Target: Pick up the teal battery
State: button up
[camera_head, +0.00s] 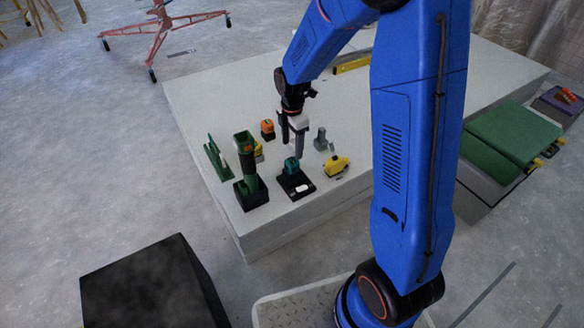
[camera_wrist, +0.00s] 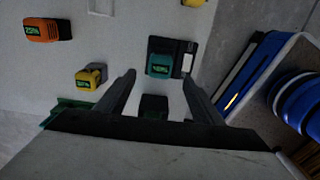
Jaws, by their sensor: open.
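The teal battery (camera_head: 291,165) sits on a black charger base (camera_head: 297,186) near the front edge of the pale table. In the wrist view the teal battery (camera_wrist: 159,65) lies ahead of the fingertips, on the dark base (camera_wrist: 188,47). My gripper (camera_head: 292,140) is above the table, just behind and over the battery in the head view. In the wrist view my gripper (camera_wrist: 158,78) has its two fingers spread wide with nothing held between them. The battery is apart from both fingers.
An orange battery (camera_head: 267,129) and a yellow battery (camera_head: 258,148) stand to the left. A green and black tool (camera_head: 246,165) stands upright beside the charger. A yellow tool (camera_head: 336,165) and a grey piece (camera_head: 321,139) are to the right. The table's left part (camera_head: 192,100) is clear.

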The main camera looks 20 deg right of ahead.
aim_at(292, 161)
jog(key=shift+f, duration=4.8)
jog(key=c, duration=1.3)
